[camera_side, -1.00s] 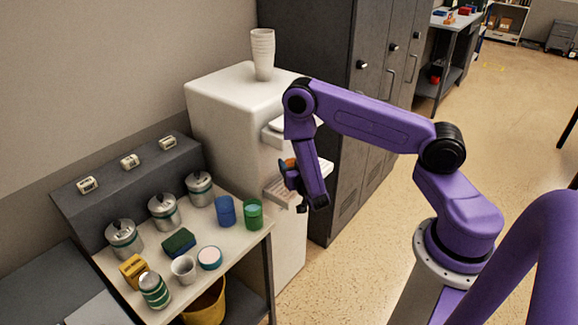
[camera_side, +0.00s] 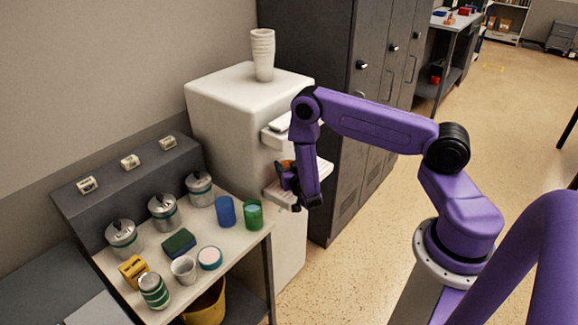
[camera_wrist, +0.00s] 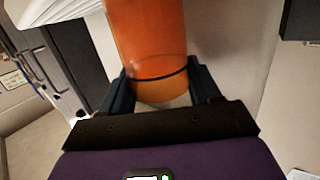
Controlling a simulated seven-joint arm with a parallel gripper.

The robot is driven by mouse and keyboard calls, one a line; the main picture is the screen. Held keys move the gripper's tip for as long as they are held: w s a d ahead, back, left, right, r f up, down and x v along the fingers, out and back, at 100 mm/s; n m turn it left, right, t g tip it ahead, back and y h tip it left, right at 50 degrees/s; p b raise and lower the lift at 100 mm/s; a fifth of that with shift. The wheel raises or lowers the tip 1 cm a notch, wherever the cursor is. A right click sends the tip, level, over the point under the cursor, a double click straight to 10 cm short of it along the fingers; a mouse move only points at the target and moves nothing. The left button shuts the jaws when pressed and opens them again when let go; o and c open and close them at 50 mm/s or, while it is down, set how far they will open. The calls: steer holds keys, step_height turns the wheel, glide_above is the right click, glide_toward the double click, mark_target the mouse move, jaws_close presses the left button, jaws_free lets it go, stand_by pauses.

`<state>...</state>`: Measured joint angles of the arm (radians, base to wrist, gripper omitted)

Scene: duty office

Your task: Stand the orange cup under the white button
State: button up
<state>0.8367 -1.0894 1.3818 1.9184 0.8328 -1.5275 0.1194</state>
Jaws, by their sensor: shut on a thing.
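The orange cup (camera_wrist: 148,40) stands out between my two fingers in the wrist view, and my gripper (camera_wrist: 160,88) is shut on it. In the side view only a small orange part of the cup (camera_side: 287,164) shows; my gripper (camera_side: 284,175) and wrist hide the rest. The cup is in front of the white dispenser (camera_side: 232,120), between its projecting head (camera_side: 274,137) and its tray (camera_side: 276,194). I cannot tell whether the cup touches the tray. I cannot make out the white button; my arm covers part of the head.
A stack of white cups (camera_side: 263,55) stands on the dispenser. Dark lockers (camera_side: 340,150) rise close behind on the right. The counter at left holds a blue cup (camera_side: 225,211), a green cup (camera_side: 253,214), canisters (camera_side: 163,212) and a sponge (camera_side: 179,242).

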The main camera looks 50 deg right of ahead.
steer(key=shift+f, duration=0.1)
steer(key=o, duration=1)
steer(key=shift+o, duration=0.2)
